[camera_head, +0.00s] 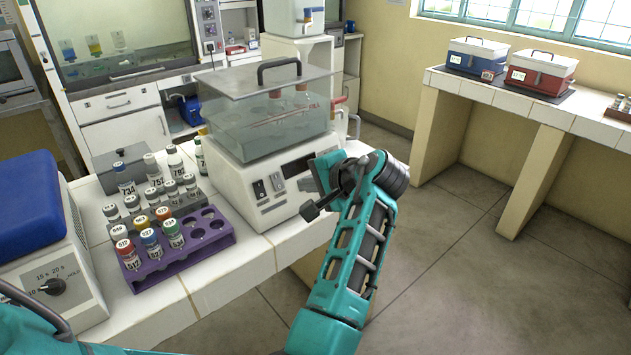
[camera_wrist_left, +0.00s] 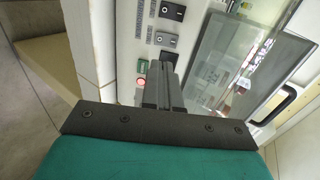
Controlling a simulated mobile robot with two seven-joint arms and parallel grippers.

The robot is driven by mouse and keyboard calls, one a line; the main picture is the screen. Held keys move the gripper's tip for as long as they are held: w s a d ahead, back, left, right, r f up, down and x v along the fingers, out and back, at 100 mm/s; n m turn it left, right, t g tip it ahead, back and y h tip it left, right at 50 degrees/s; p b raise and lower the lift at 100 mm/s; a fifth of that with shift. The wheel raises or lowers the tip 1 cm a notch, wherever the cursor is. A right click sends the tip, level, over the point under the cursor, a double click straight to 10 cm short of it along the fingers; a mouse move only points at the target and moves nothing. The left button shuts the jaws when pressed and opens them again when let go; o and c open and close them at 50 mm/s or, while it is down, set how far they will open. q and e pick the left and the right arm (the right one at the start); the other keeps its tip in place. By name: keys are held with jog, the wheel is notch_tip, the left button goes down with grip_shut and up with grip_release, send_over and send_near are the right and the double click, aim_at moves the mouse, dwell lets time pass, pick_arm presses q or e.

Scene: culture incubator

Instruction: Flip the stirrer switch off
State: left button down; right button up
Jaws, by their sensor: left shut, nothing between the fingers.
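The white water bath unit (camera_head: 250,195) with a clear tank stands on the tiled bench. Its front panel has two rocker switches, a dark one (camera_head: 259,190) and a grey one (camera_head: 277,182), beside a dark display. The wrist view shows a black switch (camera_wrist_left: 172,11) and a grey switch (camera_wrist_left: 166,40) on the panel. I cannot read which is the stirrer switch. My left gripper (camera_head: 310,210) is just in front of the panel's lower right part, shut and empty. Its fingers (camera_wrist_left: 164,82) point at the panel near a red light (camera_wrist_left: 141,82); contact is unclear. My right gripper is out of view.
A purple rack (camera_head: 150,278) with several capped vials stands left of the unit, near a grey rack of bottles. A blue-lidded device (camera_head: 75,255) with a dial is at far left. Open floor (camera_head: 470,280) lies to the right.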

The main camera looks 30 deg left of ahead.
aim_at(280, 185)
pick_arm(q)
jog(key=b+x, duration=0.7)
jog(key=x, duration=0.1)
jog(key=shift+a+f, duration=0.2)
jog(key=shift+f, duration=0.1)
jog(key=shift+w+a+f, duration=0.1)
jog(key=shift+w+a, duration=0.1)
jog(key=shift+a, duration=0.05)
jog(key=shift+a, duration=0.2)
